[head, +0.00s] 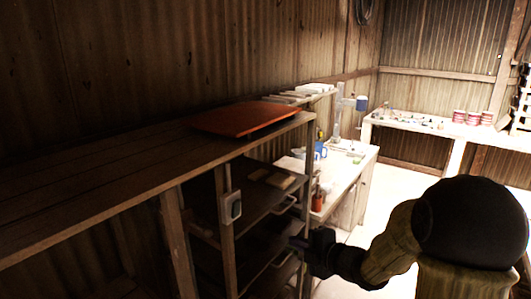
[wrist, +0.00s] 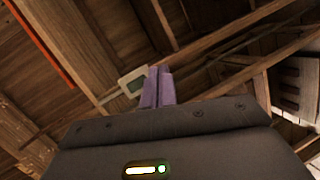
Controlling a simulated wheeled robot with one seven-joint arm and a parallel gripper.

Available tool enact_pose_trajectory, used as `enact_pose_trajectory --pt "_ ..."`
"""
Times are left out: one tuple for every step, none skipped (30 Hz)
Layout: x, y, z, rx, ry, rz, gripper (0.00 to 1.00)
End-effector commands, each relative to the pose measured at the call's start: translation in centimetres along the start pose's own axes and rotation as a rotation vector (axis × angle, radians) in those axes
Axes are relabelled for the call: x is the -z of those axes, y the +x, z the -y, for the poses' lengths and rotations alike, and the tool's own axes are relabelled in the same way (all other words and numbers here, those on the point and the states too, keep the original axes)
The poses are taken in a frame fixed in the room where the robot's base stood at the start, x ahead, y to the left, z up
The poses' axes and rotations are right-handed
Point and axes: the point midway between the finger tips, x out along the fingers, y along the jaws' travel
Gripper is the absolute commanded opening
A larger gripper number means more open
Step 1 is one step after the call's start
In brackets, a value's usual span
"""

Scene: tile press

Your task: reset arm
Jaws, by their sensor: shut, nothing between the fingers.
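My gripper (head: 300,243) is in the lower middle of the head view, in front of the shelf unit's right part. In the wrist view its two purple fingers (wrist: 157,86) are pressed together, with nothing between them. My arm reaches in from the lower right of the head view. A small light box with a dark screen (head: 231,207) is fixed to a shelf post, left of my gripper. A similar box (wrist: 133,83) shows just left of the fingers in the wrist view.
The wooden shelf unit (head: 95,178) fills the left, with an orange board (head: 245,118) on top. A white workbench (head: 340,165) stands behind. Red-labelled cans (head: 473,118) stand on the far bench. Open floor shows between the benches.

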Motion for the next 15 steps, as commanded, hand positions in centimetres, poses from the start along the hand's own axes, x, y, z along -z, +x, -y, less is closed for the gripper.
enact_pose_trajectory --pt "-0.5 -0.2 0.4 0.032 0.073 0.071 0.0" --pt "-0.9 -0.5 0.8 0.052 0.128 0.12 0.0" --pt "-1.5 -0.9 1.3 0.076 0.205 0.187 0.0" --pt "-1.9 -1.2 1.7 0.093 0.262 0.237 0.0" --pt "-2.2 -1.7 2.2 0.108 0.321 0.285 0.0" --pt "-2.6 -2.3 2.9 0.126 0.4 0.349 0.0" --pt "-2.8 -2.9 3.4 0.14 0.462 0.399 0.0" --pt "-3.0 -3.5 4.0 0.151 0.523 0.447 0.0" --pt "-3.1 -4.3 4.7 0.165 0.606 0.51 0.0" --pt "-3.1 -5.0 5.4 0.175 0.67 0.558 0.0" --pt "-3.0 -5.6 6.0 0.184 0.734 0.604 0.0" --pt "-2.9 -6.6 6.8 0.194 0.822 0.667 0.0" --pt "-2.6 -7.3 7.5 0.202 0.887 0.713 0.0" --pt "-2.3 -8.1 8.2 0.209 0.954 0.759 0.0" --pt "-1.8 -9.1 9.1 0.217 1.044 0.818 0.0"
